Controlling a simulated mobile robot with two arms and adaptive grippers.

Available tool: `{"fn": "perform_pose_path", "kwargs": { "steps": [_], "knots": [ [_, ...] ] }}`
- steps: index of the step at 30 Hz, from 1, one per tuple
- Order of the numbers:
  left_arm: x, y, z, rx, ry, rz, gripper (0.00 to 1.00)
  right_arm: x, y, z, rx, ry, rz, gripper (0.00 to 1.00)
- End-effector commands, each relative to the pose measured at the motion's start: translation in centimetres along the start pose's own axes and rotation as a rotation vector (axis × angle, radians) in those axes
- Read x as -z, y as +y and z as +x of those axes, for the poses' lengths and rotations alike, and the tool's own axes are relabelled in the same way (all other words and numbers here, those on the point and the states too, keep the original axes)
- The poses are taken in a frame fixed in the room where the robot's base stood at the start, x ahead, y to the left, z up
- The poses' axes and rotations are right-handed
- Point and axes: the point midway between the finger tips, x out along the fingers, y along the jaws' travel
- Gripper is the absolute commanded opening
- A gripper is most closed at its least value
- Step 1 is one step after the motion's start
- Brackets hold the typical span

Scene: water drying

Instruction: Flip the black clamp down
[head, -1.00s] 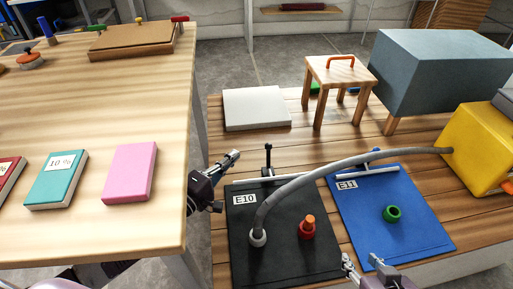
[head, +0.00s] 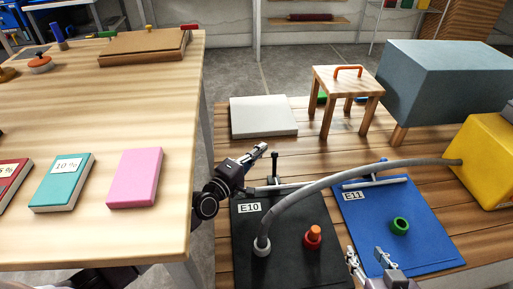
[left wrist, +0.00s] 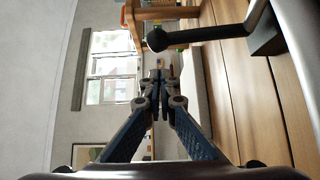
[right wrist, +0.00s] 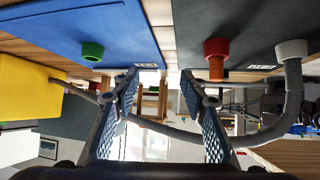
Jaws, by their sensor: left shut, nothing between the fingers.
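The black clamp (head: 275,168) stands upright at the back edge of the black board marked E10 (head: 290,262), with a light bar beside its foot. In the left wrist view its round black knob and lever (left wrist: 185,37) show large, above and right of my fingertips. My left gripper (head: 260,151) is shut and empty, just left of the clamp's top in the head view; I cannot tell whether they touch. My right gripper (head: 364,254) is open and empty near the front, between the boards; its spread fingers show in the right wrist view (right wrist: 159,78).
A grey hose (head: 350,176) arches from a white fitting on the black board to a yellow box (head: 485,160). A red fitting (head: 313,237) stands on that board. The blue board E11 (head: 430,232) holds a green ring (head: 400,226). The pale table (head: 130,230) lies left.

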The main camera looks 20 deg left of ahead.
Motion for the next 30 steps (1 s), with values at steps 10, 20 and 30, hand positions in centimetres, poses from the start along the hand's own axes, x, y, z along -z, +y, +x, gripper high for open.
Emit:
{"fn": "perform_pose_path", "kwargs": {
  "steps": [10, 20, 30],
  "knots": [
    [-1.6, 0.1, -0.6, 0.0, -0.001, 0.0, 0.0, -6.9, 0.8, -2.5, -0.017, -0.303, 0.005, 0.4],
    [-2.4, 0.0, -0.8, 0.001, -0.001, 0.0, 0.0, -10.3, 1.2, -4.4, -0.025, -0.452, 0.009, 0.4],
    [-2.4, -0.1, -0.9, 0.0, 0.0, 0.0, 0.0, -10.5, 1.2, -4.5, -0.026, -0.462, 0.01, 0.4]
  ]
}}
